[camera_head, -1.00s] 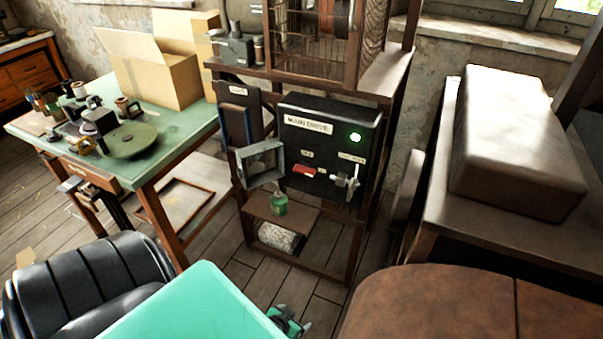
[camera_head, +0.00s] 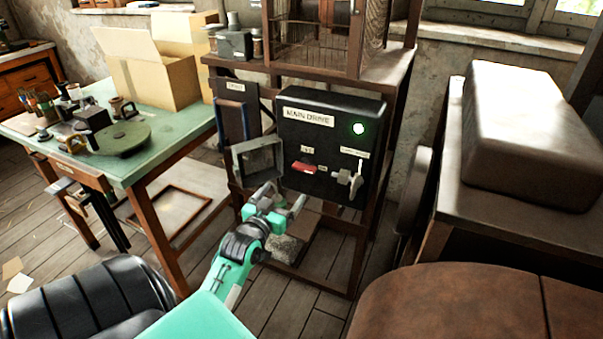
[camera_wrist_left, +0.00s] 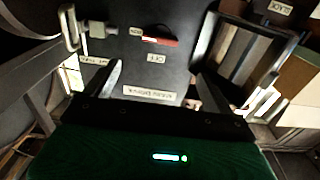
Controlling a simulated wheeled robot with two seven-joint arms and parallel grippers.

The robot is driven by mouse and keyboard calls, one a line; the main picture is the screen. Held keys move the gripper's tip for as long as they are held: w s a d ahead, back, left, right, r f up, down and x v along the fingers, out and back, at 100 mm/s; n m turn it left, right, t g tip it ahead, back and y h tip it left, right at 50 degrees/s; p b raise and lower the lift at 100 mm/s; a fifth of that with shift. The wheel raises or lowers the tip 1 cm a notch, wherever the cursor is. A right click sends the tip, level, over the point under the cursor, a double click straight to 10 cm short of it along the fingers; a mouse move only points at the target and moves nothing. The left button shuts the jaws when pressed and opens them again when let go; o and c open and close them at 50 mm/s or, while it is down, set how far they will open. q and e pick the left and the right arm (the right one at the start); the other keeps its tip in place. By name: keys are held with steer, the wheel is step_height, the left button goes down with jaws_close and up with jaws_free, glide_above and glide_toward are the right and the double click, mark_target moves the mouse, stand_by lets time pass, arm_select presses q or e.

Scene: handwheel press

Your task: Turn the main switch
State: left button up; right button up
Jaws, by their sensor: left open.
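The black control box (camera_head: 330,115), labelled MAIN DRIVE, has a lit green lamp at upper right. Its red switch handle (camera_head: 303,167) lies roughly sideways, with one small label above and another to its right. The handle also shows in the left wrist view (camera_wrist_left: 160,41), where the panel appears upside down and one label reads OFF. My left gripper (camera_head: 284,197) is open and empty, below the red handle and apart from it. In the left wrist view its fingers (camera_wrist_left: 158,82) are spread in front of the panel. My right gripper is not in view.
A metal lever (camera_head: 351,180) sits on the box right of the switch. An open grey frame-like cover (camera_head: 257,158) juts out at its left. A green-topped table (camera_head: 165,137) stands left; a bench with a padded block (camera_head: 525,130) stands right.

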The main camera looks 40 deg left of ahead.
mark_target(302, 169)
arm_select(q)
steer(key=x, duration=1.2)
steer(key=shift+w+a+f, duration=0.1)
steer(key=shift+w, duration=0.35)
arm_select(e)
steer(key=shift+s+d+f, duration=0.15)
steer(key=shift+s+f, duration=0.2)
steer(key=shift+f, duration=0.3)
arm_select(q)
steer(key=c, duration=1)
steer(key=shift+p, duration=0.35)
